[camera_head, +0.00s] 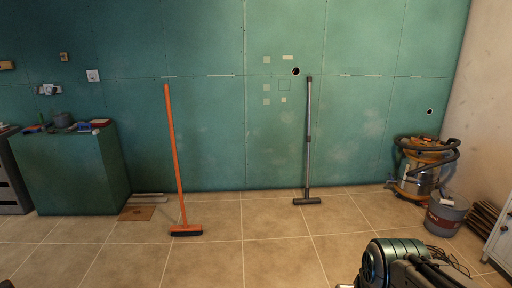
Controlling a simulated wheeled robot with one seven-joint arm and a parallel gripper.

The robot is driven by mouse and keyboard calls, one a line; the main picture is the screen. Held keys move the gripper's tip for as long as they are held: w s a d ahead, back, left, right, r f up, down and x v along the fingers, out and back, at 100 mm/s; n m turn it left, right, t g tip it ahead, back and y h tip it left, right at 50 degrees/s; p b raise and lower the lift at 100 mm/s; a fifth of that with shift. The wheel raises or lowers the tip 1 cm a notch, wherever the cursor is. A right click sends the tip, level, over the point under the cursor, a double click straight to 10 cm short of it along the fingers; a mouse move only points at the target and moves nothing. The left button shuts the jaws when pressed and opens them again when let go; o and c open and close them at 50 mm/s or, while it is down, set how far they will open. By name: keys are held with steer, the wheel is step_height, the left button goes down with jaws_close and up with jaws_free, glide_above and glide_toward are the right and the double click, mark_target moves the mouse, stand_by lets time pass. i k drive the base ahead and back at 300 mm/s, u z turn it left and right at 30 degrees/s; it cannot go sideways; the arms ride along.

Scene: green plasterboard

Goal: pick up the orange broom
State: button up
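The orange broom (176,160) stands nearly upright on the tiled floor in front of the green wall, left of centre. Its long orange handle tilts a little to the left at the top. Its head, with dark bristles, rests on the floor. Part of my arm shows at the bottom right, well apart from the broom. The fingers of my gripper cannot be made out.
A grey mop-like tool (308,150) stands right of the broom. A green cabinet (70,172) is at the left. A vacuum cleaner (420,168) and a grey bucket (446,216) are at the right. The floor before the broom is clear.

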mark_target(196, 229)
steer(key=u, duration=0.3)
steer(key=i, duration=1.55)
steer(key=u, duration=0.9)
steer(key=i, duration=1.7)
steer(key=u, duration=0.6)
steer(key=i, duration=1)
steer(key=u, duration=0.15)
